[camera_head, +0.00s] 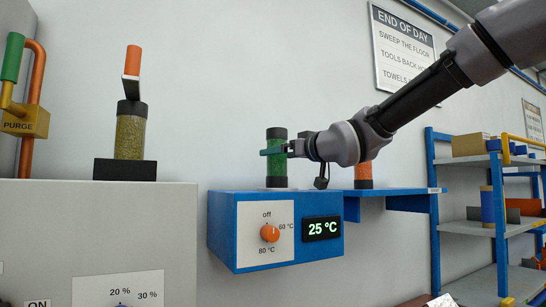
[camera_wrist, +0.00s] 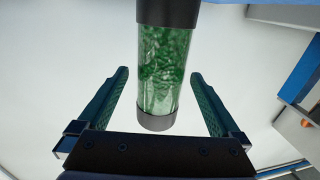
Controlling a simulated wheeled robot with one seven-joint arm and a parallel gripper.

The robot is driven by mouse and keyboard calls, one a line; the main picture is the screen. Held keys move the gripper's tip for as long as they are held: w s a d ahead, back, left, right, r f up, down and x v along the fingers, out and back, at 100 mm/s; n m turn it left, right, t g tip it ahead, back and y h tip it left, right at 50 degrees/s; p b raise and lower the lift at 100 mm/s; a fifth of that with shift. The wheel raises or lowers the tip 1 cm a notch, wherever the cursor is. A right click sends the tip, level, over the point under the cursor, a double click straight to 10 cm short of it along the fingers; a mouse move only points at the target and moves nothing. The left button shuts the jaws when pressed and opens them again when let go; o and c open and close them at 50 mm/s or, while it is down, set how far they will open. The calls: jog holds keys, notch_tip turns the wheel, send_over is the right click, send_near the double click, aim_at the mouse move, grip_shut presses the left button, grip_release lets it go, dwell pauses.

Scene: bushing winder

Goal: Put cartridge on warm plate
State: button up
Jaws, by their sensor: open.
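The cartridge (camera_head: 277,165), a clear cylinder of green granules with black end caps, stands upright on top of the blue warm plate (camera_head: 222,232). The warm plate has an orange knob (camera_head: 270,233) and a display (camera_head: 322,228) reading 25 °C. My gripper (camera_head: 277,151) reaches in from the right at the cartridge's upper half. In the wrist view, my gripper's fingers (camera_wrist: 158,73) are open, one on each side of the cartridge (camera_wrist: 165,70), with a visible gap on both sides. The knob's exact setting is hard to tell.
A blue wall shelf (camera_head: 395,192) right of the warm plate holds an orange-topped item (camera_head: 363,171), partly behind my arm. At left, a grey machine (camera_head: 100,240) carries an olive-filled cylinder (camera_head: 130,135) under an orange-handled lever (camera_head: 132,62). A blue rack (camera_head: 433,205) stands at right.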

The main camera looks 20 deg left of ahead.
jog(key=v, duration=0.7)
jog(key=w+d+f+m+t+h, duration=0.1)
jog(key=w+d+f+m+h, duration=0.15)
jog(key=d, duration=0.75)
jog(key=w+d+f+m+t+h, duration=0.1)
jog(key=w+d+f+m+h, duration=0.2)
jog(key=d, duration=0.7)
jog(key=w+d+f+m+t+h, duration=0.1)
jog(key=d+f+m+h, duration=0.3)
jog(key=d, duration=0.6)
jog(key=s+d+f+m+g+h, duration=0.2)
jog(key=s+d+f+m, duration=0.1)
jog(key=s+d, duration=0.4)
jog(key=s+d+f+m+g+h, duration=0.2)
jog(key=s+d+f+m+g, duration=0.1)
jog(key=s+d+f, duration=0.3)
jog(key=s+d, duration=0.2)
jog(key=d, duration=0.2)
jog(key=shift+d+f+m, duration=0.15)
jog(key=shift+f+m, duration=0.2)
jog(key=shift+s, duration=0.1)
